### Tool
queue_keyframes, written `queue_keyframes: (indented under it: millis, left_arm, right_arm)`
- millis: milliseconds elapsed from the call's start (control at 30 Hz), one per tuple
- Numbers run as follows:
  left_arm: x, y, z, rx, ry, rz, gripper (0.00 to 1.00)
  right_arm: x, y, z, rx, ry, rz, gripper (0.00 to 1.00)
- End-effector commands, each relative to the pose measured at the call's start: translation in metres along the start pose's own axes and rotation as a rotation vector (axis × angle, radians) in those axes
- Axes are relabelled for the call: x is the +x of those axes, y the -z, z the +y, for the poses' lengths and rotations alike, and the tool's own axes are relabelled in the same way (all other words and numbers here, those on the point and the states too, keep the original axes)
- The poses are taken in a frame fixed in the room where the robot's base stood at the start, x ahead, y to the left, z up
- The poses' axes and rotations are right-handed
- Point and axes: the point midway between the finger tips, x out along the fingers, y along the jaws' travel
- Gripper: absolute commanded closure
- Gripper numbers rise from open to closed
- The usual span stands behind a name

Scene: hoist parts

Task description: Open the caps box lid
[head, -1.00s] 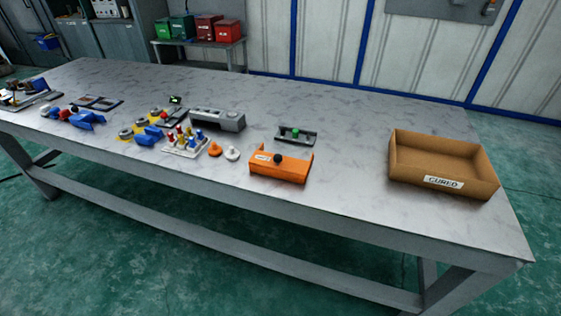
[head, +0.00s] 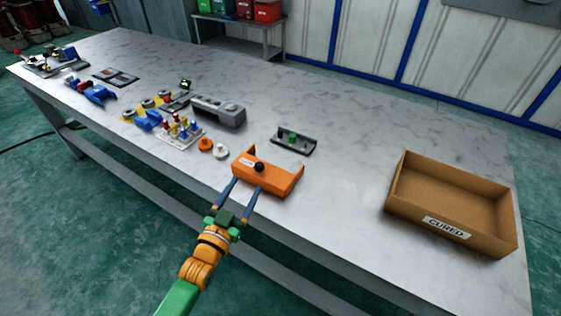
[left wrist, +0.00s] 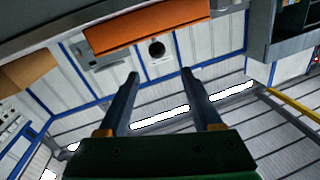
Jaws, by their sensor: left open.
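The caps box (head: 272,180) is orange, with a small white label and a round black knob (head: 259,167) on its lid. It sits near the front edge of the table, and its lid looks shut. In the left wrist view the orange box (left wrist: 150,28) is at the top with the black knob (left wrist: 157,49) below it, the picture being upside down. My left gripper (head: 247,183) is open and empty at the front side of the box, fingers pointing towards it. Whether the fingertips touch the box I cannot tell. My right gripper is not in view.
The table (head: 340,215) has free room between the caps box and the cardboard CURED box (head: 450,232) at right. A dark tray with a green part (head: 293,140) lies behind. An orange cap (head: 206,144), a white cap (head: 221,151) and a rack of coloured pegs (head: 180,132) stand left.

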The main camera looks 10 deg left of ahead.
Motion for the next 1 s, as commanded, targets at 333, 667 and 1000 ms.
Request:
queue_keyframes:
  millis: [333,667,1000]
  left_arm:
    - [0.058,-0.003,0.001,0.001,-0.001,-0.003,0.34]
    - [0.066,-0.003,0.001,0.001,-0.002,-0.008,0.34]
    - [0.065,-0.004,0.001,0.001,-0.002,-0.009,1.0]
  right_arm:
    - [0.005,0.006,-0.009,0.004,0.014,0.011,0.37]
    - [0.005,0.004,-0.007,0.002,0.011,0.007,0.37]
    - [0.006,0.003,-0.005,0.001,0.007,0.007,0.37]
